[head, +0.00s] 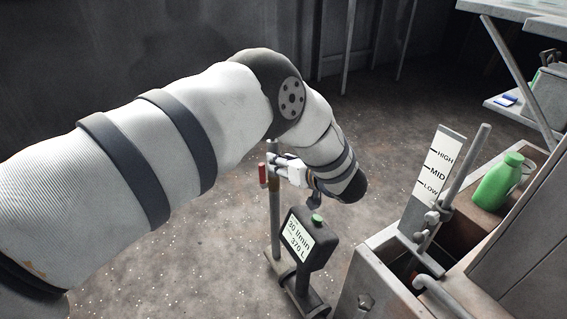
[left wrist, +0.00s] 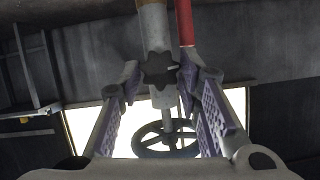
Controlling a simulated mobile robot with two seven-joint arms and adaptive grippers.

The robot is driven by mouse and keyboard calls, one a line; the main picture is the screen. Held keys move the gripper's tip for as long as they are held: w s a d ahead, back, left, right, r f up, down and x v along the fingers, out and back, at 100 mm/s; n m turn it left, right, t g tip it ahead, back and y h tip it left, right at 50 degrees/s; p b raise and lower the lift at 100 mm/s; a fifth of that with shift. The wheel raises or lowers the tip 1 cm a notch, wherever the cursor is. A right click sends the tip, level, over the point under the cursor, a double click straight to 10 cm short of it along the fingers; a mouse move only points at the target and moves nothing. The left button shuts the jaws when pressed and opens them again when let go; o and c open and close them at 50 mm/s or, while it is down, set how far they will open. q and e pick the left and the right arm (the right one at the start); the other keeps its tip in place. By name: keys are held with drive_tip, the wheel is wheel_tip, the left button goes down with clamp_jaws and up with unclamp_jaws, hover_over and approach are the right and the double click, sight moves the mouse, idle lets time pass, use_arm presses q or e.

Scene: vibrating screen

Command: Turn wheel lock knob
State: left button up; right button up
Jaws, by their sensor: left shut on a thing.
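The dark star-shaped lock knob (left wrist: 160,69) sits between the fingertips of my left gripper (left wrist: 164,80) in the left wrist view. The gripper's purple-padded fingers are closed on the knob from both sides. A round spoked handwheel (left wrist: 167,140) on a stem lies beyond and below the knob in that view. In the head view my left gripper (head: 283,168) is at the top of an upright post (head: 274,222); the knob cannot be made out there. My right gripper is out of view.
A red handle (left wrist: 185,22) is close to the right finger and also shows in the head view (head: 262,175). A meter (head: 299,240) with a green button stands in front of the post. At right are a HIGH/MID/LOW gauge (head: 433,175), metal housing and a green bottle (head: 497,182).

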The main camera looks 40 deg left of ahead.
use_arm(q)
drive_tip(key=shift+m, duration=0.4)
drive_tip(key=o, duration=1.1)
drive_tip(key=shift+d, duration=0.1)
drive_tip(key=v, duration=1.2)
drive_tip(key=shift+w, duration=0.25)
